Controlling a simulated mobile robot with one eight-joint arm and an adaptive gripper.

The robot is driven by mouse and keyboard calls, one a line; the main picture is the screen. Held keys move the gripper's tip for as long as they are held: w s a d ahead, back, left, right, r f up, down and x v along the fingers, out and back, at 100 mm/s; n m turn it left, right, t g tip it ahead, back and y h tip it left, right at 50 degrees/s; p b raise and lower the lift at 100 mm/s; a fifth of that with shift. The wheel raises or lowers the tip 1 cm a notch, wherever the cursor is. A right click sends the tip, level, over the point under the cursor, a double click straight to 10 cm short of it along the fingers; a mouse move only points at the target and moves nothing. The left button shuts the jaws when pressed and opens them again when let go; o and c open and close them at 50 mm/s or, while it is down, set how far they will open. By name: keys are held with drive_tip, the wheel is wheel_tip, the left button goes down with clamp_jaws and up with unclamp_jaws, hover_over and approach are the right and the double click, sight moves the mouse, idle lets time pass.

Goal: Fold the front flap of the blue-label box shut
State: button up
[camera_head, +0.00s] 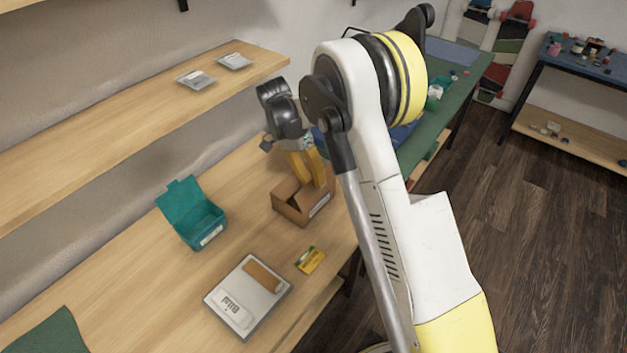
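A brown cardboard box (291,211) stands on the wooden bench with its top at least partly open. A pale label (320,205) is on its right-hand side; its colour is too small to make out surely. My gripper (309,182) points down at the box from above, with its yellow fingers at the box's back part. The fingers hide some of the box's opening and flaps. I cannot tell whether the fingertips touch a flap, or whether they are apart or closed.
A teal box (201,228) with a raised lid stands on the bench (130,290) to the left. A white scale-like device (248,296) with a brown item on it and a yellow card (310,260) lie nearer. A shelf (130,105) runs above the bench's back.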

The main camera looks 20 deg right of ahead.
drive_tip(key=v, duration=1.2)
